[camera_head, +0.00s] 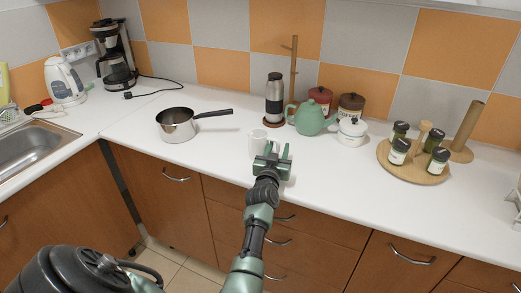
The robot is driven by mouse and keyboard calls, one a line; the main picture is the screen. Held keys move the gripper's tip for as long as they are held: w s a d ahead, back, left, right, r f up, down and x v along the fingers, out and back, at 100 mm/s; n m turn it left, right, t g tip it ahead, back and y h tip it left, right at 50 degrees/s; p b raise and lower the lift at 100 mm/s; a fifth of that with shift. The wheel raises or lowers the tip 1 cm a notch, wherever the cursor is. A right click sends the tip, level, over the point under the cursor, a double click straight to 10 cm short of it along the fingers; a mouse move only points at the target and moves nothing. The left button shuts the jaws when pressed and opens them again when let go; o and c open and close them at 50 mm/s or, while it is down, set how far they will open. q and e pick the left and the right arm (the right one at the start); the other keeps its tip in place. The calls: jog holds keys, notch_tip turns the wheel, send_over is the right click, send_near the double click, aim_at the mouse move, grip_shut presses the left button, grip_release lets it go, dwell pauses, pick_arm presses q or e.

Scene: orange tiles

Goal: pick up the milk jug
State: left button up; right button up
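A small white jug (257,139) stands upright on the white counter near its front edge, in the middle of the head view. My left gripper (272,152) is just in front of it and slightly to its right, with its fingers spread apart. The gripper hides the lower right part of the jug. I cannot tell whether a finger touches it. My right gripper is out of view.
A green teapot (311,119), a white lidded pot (352,132) and a steel flask (274,97) stand behind and to the right. A saucepan (177,126) is at left, a round wooden tray (414,174) with jars at right.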

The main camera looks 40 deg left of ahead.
pick_arm(q)
grip_shut()
dwell(1.3)
jog(key=shift+r, duration=0.1)
